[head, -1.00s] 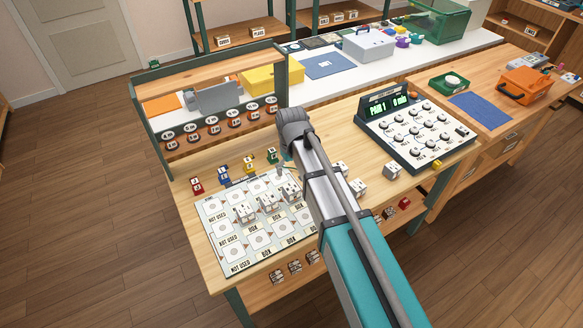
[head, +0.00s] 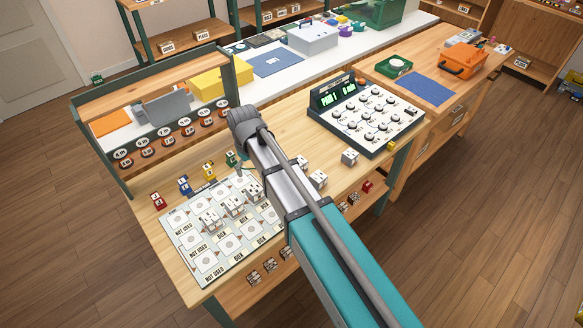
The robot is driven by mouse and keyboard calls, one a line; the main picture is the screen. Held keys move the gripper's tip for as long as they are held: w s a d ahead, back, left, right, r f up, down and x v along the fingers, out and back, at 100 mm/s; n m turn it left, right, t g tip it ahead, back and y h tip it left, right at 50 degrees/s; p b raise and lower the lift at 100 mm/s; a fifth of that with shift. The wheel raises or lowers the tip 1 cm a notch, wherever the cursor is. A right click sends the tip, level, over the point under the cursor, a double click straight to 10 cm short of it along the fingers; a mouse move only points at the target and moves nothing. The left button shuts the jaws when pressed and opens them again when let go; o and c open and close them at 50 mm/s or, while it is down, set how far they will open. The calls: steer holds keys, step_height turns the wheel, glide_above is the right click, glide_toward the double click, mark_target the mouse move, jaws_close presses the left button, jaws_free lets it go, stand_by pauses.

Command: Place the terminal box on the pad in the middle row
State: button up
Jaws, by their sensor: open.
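A pale pad board (head: 206,283) lies on the wooden bench, with rows of pads and labels reading "NOT USED" and "BOX". Three small white boxes stand on its middle row: a left one (head: 210,220), a middle one (head: 233,206) and a right one (head: 253,191). The leftmost middle-row pad (head: 190,239) is bare. More white boxes stand off the board, one (head: 318,180) beside my arm and one (head: 350,157) near the console. Which is the terminal box, I cannot tell. My gripper (head: 243,170) is open, mostly hidden below my wrist, close to the right box.
A dial console (head: 365,115) stands on the right. A rack (head: 130,180) with round-tagged items is at the back left. My arm covers the bench's middle.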

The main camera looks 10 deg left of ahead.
steer(key=s+d+m, duration=0.3)
steer(key=d+m, duration=0.7)
steer(key=d, duration=3.2)
